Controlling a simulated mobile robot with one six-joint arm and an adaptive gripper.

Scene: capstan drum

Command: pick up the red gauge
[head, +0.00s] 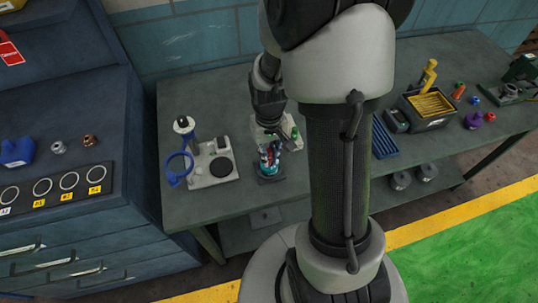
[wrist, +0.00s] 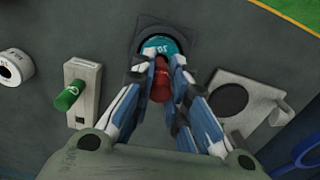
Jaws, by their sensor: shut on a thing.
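The red gauge (wrist: 160,88) shows in the wrist view as a red cylinder between my fingers. My gripper (wrist: 164,64) is shut on it, and the fingers cover its sides. Just beyond it is a round teal piece (wrist: 165,45) with pale marking, in a dark square block (wrist: 199,39). I cannot tell whether the red gauge touches the teal piece. In the head view my gripper (head: 268,150) points down over the same dark block (head: 270,179) on the bench; the gauge is mostly hidden by the fingers there.
On the bench (head: 217,206), a grey fixture (head: 215,175) with a blue ring (head: 177,171) stands left of my gripper. A pale block with a green knob (head: 294,132) stands close on the right. A box of yellow pieces (head: 430,104) is farther right. The bench's front edge is near.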

